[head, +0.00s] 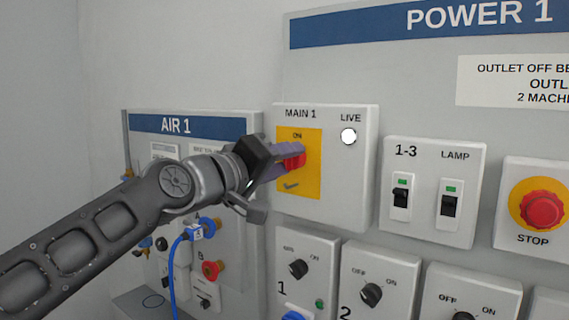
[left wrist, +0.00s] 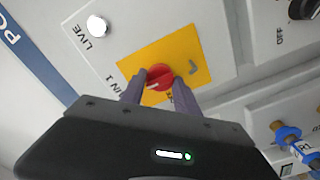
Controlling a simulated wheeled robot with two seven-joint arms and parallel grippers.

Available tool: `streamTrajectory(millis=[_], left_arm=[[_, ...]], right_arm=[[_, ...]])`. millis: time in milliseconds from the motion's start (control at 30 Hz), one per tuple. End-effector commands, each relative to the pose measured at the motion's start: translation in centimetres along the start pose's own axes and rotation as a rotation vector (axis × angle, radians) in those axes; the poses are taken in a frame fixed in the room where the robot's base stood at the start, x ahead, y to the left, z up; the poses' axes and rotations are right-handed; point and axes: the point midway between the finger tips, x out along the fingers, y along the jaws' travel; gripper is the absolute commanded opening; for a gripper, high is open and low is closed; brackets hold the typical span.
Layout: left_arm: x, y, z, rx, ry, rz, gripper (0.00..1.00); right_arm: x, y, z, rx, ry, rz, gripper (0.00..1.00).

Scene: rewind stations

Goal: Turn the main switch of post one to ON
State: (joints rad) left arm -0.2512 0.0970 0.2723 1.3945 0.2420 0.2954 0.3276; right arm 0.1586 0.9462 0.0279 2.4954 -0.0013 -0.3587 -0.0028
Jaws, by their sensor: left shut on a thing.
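The main switch is a red rotary knob (head: 295,161) on a yellow plate (head: 312,182) in the box marked MAIN 1. The word ON stands at the plate's top. My left gripper (head: 288,154) comes in from the left and is shut on the knob. In the left wrist view the red knob (left wrist: 160,74) sits between the two fingertips, on the yellow plate (left wrist: 198,62). A pale mark shows on the knob, but the fingers hide part of it and I cannot tell its exact setting. My right gripper is in neither view.
The LIVE lamp (head: 348,137) beside the switch shows bright white. To the right are the 1-3 and LAMP breakers (head: 432,196) and a red STOP button (head: 542,209). Small black knobs sit below. The AIR 1 panel (head: 190,126) with a blue hose (head: 175,262) is behind my left arm.

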Motion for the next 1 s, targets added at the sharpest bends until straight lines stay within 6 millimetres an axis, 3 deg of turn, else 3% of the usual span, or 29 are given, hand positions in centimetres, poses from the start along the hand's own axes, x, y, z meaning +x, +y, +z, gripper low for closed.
streamTrajectory(millis=[367, 400, 633, 1000], left_arm=[[0.06, -0.13, 0.2, 0.007, -0.005, -0.003, 0.0], [0.06, -0.13, 0.2, 0.007, -0.005, -0.003, 0.4], [0.03, -0.07, 0.11, 0.006, -0.003, -0.002, 0.59], [-0.66, -0.11, 0.05, 0.006, 0.001, -0.001, 0.59]], right_arm=[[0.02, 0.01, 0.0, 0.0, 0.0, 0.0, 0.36], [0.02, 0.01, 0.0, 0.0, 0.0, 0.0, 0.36], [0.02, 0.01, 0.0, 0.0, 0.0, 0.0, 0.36], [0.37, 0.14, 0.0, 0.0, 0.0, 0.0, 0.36]])
